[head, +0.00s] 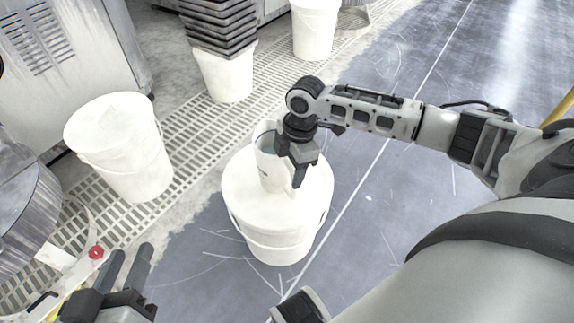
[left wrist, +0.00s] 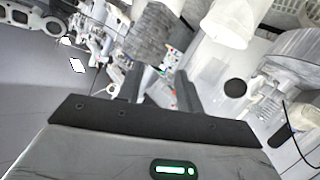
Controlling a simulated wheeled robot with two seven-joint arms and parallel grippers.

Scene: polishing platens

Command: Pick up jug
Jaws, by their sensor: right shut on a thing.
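The jug (head: 267,172) is white with dark marks on its side and a grey-blue inside at the rim. In the head view it is at the lid of a white bucket (head: 276,225), and I cannot tell whether it touches the lid. My right gripper (head: 298,178) is over the jug's right side, shut on its handle; its fingers hide part of the jug. My left gripper (head: 125,275) is at the lower left, fingers apart and empty, away from the jug. It also shows in the left wrist view (left wrist: 157,90).
A white bucket (head: 122,148) stands at left on the floor grating. Stacked dark trays (head: 218,25) sit on another bucket (head: 226,76) behind. A metal drum (head: 22,205) and a red knob (head: 96,252) are at far left. Floor at right is clear beyond my arm.

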